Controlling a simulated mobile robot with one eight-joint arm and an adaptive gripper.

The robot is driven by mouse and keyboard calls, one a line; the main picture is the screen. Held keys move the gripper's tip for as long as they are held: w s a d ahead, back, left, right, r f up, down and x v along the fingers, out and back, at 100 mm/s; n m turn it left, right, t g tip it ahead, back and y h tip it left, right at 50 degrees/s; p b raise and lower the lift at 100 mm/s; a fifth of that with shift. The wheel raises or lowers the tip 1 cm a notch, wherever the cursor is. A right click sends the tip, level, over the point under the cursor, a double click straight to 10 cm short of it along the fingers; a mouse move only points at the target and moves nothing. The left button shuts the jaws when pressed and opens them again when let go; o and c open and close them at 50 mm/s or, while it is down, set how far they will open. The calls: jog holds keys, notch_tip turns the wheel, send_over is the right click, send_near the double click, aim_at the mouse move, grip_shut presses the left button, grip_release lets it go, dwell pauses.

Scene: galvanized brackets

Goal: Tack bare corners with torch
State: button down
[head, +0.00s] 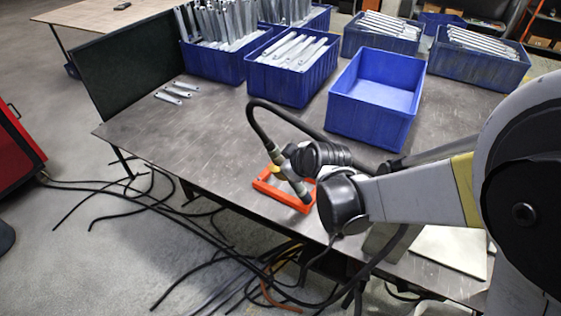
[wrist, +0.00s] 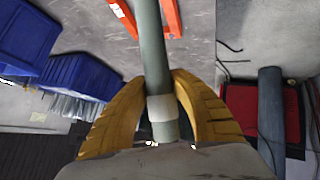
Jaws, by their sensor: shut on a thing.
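The torch (head: 291,174) is a grey tube with a black cable looping up from its upper end. It slants down over an orange frame (head: 268,190) lying near the table's front edge. My gripper (head: 276,156) is shut on the torch, with one yellow finger partly showing in the head view. In the wrist view the yellow fingers (wrist: 162,105) close around the torch's grey tube (wrist: 151,45), and the orange frame (wrist: 122,14) shows beyond. The torch's tip is cut off there. I cannot tell whether the tip touches the frame, or see any corners clearly.
An empty blue bin (head: 346,112) stands behind my arm. Other blue bins (head: 289,84) along the back hold grey metal brackets. Several loose brackets (head: 173,93) lie at the table's left, by a dark upright panel (head: 135,65). Black cables (head: 215,228) lie on the floor in front.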

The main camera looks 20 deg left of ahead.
jog(key=shift+f+b, duration=0.4)
jog(key=shift+b, duration=0.05)
dwell(2.5)
jog(key=shift+r+p, duration=2.1)
jog(key=shift+r, duration=0.9)
